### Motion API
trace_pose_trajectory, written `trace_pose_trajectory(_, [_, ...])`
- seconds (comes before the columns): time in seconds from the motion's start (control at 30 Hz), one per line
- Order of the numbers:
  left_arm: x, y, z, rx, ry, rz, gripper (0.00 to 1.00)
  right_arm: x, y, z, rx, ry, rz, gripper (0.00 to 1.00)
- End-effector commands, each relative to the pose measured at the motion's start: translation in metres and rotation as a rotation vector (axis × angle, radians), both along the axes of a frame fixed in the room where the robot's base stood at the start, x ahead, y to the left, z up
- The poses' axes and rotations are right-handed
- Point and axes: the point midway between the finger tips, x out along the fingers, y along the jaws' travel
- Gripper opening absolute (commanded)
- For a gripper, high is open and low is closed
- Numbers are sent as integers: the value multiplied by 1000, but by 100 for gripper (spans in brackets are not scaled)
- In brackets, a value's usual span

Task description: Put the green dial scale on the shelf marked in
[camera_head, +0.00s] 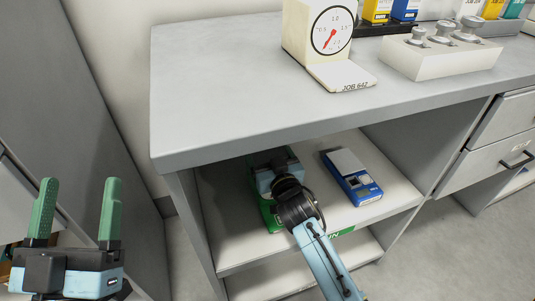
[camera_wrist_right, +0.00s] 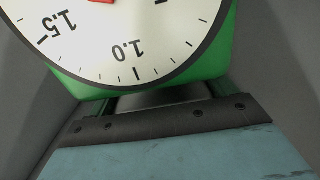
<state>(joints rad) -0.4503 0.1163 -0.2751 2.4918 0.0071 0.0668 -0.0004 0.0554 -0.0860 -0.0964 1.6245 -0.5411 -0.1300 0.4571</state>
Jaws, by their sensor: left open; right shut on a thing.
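The green dial scale (camera_head: 268,213) is inside the upper shelf bay under the tabletop, mostly hidden behind my right gripper and wrist. In the right wrist view the green dial scale (camera_wrist_right: 215,52) fills the top, its white dial upside down and very close. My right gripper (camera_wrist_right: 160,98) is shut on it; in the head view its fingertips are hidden. The shelf (camera_head: 310,223) has a green label ending in "IN" (camera_head: 338,232) on its front edge, partly covered by my arm. My left gripper (camera_head: 77,210) is open and empty at the lower left, away from the shelf.
A blue and white device (camera_head: 352,178) lies on the same shelf, right of the green scale. A cream dial scale (camera_head: 322,45) and a white block with metal weights (camera_head: 440,55) stand on the tabletop (camera_head: 230,90). A lower shelf (camera_head: 270,281) is beneath. Drawers (camera_head: 500,150) are at right.

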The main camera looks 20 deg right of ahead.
Motion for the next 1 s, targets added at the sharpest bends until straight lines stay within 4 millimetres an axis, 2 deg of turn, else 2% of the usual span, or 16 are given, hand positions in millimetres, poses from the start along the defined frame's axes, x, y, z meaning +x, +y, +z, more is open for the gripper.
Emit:
trace_pose_trajectory(0.17, [-1, 0, 1, -6, -20, 0, 71, 1, 1, 0, 1, -10, 2, 12])
trace_pose_trajectory(0.2, [-1, 0, 1, -7, -21, 1, 71, 0, 0, -3, 0, 0, 0, 89])
trace_pose_trajectory(0.3, [-1, 0, 1, -6, -19, 0, 71, 0, 0, -3, 0, 0, 0, 100])
trace_pose_trajectory(0.67, [1, 0, 0, 4, 14, 1, 71, -3, 0, 0, 0, 2, 0, 100])
trace_pose_trajectory(0.87, [11, 0, -20, 58, 180, 7, 71, -29, -1, 1, 1, 3, 0, 100])
trace_pose_trajectory(1.0, [17, 2, -44, 103, 326, 16, 71, -48, -1, 1, 2, 2, 0, 100])
